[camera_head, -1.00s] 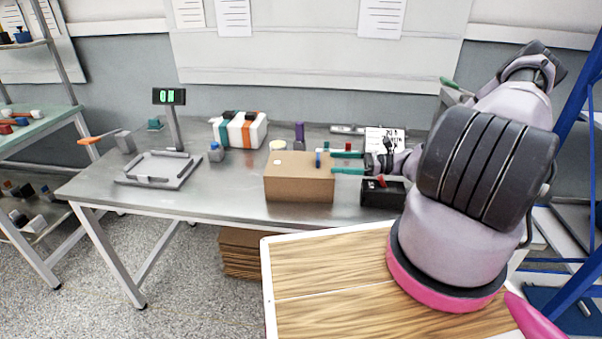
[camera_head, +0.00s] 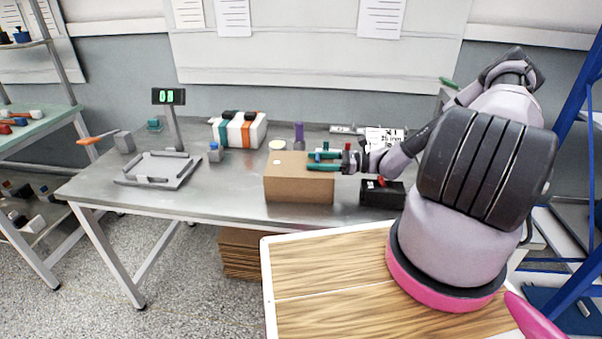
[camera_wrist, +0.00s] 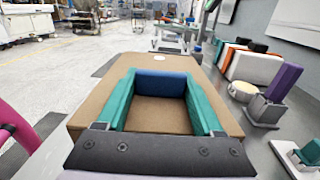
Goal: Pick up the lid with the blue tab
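The brown box (camera_head: 299,188) stands near the front edge of the metal table. Its flat brown top is the lid (camera_head: 290,170), with a small white mark on it. The upright blue tab (camera_wrist: 161,83) shows in the wrist view, between my fingers near their tips. In the head view the tab is mostly hidden by my gripper (camera_head: 319,161). My gripper comes in level from the right, low over the lid. Its two green fingers are apart, one on each side of the tab. I cannot tell whether they touch it.
A black box with a red part (camera_head: 381,192) stands close right of the brown box, beneath my arm. Behind are a purple block (camera_head: 299,132) and a white case with coloured bands (camera_head: 240,131). A grey tray (camera_head: 158,170) lies left. Bare table lies between tray and box.

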